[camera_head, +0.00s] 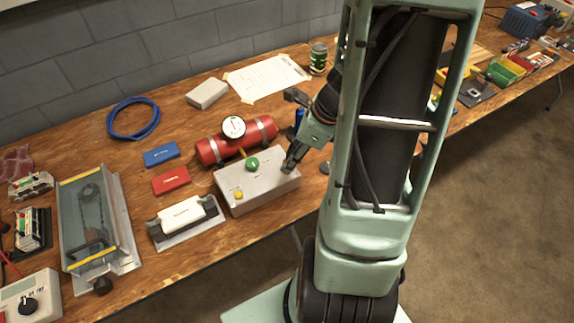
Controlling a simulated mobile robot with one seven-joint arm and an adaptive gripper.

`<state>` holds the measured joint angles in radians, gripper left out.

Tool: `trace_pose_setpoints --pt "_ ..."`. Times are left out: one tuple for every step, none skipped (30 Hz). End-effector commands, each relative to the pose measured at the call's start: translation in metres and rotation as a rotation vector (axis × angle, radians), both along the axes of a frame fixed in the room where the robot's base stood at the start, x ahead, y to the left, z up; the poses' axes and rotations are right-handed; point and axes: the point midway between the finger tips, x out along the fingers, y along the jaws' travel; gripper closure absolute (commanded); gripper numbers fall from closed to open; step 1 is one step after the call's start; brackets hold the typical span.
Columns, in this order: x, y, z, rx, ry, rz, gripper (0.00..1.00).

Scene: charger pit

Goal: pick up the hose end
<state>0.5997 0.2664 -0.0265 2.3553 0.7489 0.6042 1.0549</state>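A blue hose (133,134) lies coiled on the wooden table at the left. Its end cannot be made out clearly. My gripper (289,130) is to the right of the red cylinder, near the back right corner of a grey box. Its two fingers are spread wide apart, with nothing visibly held. A small blue thing (299,117) shows between the fingers; I cannot tell whether it belongs to the hose. My arm hides the table behind and to the right of the gripper.
A red cylinder with a gauge (207,152), a grey box with a green button (263,192), and blue (161,154) and red (170,180) blocks lie nearby. A paper sheet (262,76) and a can (319,58) are at the back. Bare tabletop surrounds the hose.

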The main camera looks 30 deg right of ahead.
Motion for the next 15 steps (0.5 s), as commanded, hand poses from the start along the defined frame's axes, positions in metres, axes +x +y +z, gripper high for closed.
trace_pose_setpoints --pt "0.002 0.001 -0.01 0.002 0.004 -0.002 0.63" --pt "0.004 0.001 -0.014 0.002 0.004 -0.002 0.63" --pt "0.006 0.002 -0.02 0.003 0.003 0.0 0.63" --pt "0.007 0.003 -0.024 0.002 0.004 0.001 0.63" --pt "0.008 0.004 -0.028 0.001 0.003 0.001 0.63" --pt "0.01 0.005 -0.032 0.002 0.002 0.0 0.63" --pt "0.01 0.006 -0.034 0.002 0.002 0.0 0.63" --pt "0.011 0.007 -0.036 0.001 0.002 0.0 0.63" --pt "0.012 0.007 -0.037 0.0 0.002 -0.001 0.63" --pt "0.012 0.007 -0.038 -0.001 0.001 0.0 0.63" --pt "0.012 0.007 -0.038 -0.001 0.001 0.0 0.63" --pt "0.012 0.007 -0.038 -0.001 0.001 0.0 0.63" --pt "0.012 0.007 -0.038 -0.001 0.0 0.0 0.63" --pt "0.012 0.007 -0.038 -0.001 0.0 0.0 0.63" --pt "0.012 0.007 -0.038 -0.002 0.0 0.001 0.63"
